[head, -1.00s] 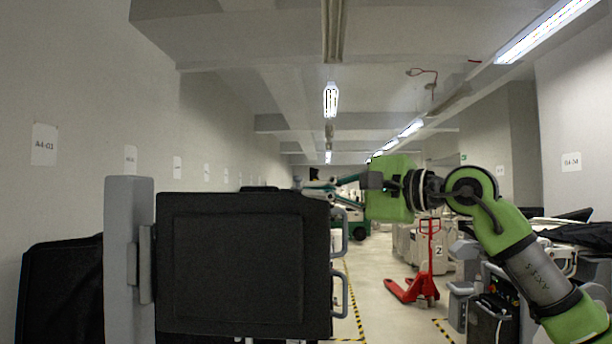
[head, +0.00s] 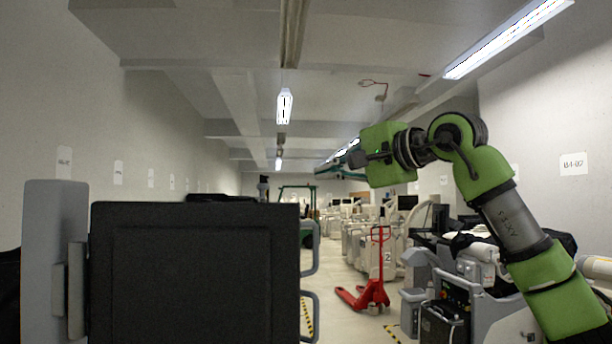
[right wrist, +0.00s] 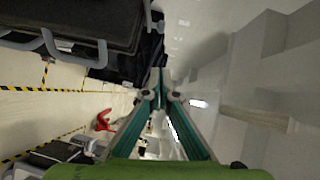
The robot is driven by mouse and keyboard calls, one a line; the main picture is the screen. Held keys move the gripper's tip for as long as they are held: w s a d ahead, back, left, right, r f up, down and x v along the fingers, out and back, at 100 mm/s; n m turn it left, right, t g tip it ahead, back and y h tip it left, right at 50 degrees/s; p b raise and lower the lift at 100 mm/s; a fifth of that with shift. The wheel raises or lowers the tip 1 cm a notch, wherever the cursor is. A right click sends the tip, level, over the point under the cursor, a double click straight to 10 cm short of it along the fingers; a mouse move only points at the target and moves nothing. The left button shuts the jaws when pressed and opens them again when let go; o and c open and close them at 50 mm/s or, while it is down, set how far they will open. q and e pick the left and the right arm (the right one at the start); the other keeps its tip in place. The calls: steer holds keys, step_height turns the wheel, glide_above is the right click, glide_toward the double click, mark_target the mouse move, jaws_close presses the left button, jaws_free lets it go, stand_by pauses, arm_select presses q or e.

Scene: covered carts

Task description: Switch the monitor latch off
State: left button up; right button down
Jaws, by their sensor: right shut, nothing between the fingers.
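The large black panel (head: 195,270), which looks like the back of the monitor, fills the lower left of the head view. It is beside a grey upright post (head: 50,260) and has grey handles (head: 310,250) on its right edge. I cannot pick out the latch. My right gripper (head: 325,166) is up and to the right of the panel's top right corner, apart from it. In the right wrist view its teal fingers (right wrist: 161,76) meet at the tips, shut and empty. A dark body with grey handles (right wrist: 75,42) shows there at upper left. My left gripper is not in view.
A red pallet jack (head: 372,285) stands on the aisle floor. Grey equipment carts (head: 475,290) stand on the right, beneath my right arm. Yellow-black floor tape (head: 309,318) runs beside the panel. The air above the aisle is open.

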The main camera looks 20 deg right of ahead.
steer(key=p, duration=0.3)
glide_toward(262, 191)
steer(key=w+d+r, duration=0.2)
steer(key=w+d, duration=0.1)
steer(key=d, duration=0.1)
steer(key=w+a, duration=0.1)
steer(key=w+a+f+p, duration=0.1)
steer(key=w, duration=0.1)
steer(key=shift+a+f+p, duration=0.1)
steer(key=shift+a+p, duration=0.2)
steer(key=shift+a, duration=0.05)
steer(key=shift+w+a+f, duration=0.1)
steer(key=shift+w+a, duration=0.15)
steer(key=shift+a, duration=0.45)
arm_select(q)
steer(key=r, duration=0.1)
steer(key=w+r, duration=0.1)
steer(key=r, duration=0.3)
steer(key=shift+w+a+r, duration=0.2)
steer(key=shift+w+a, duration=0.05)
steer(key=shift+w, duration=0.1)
arm_select(e)
steer(key=shift+f, duration=0.1)
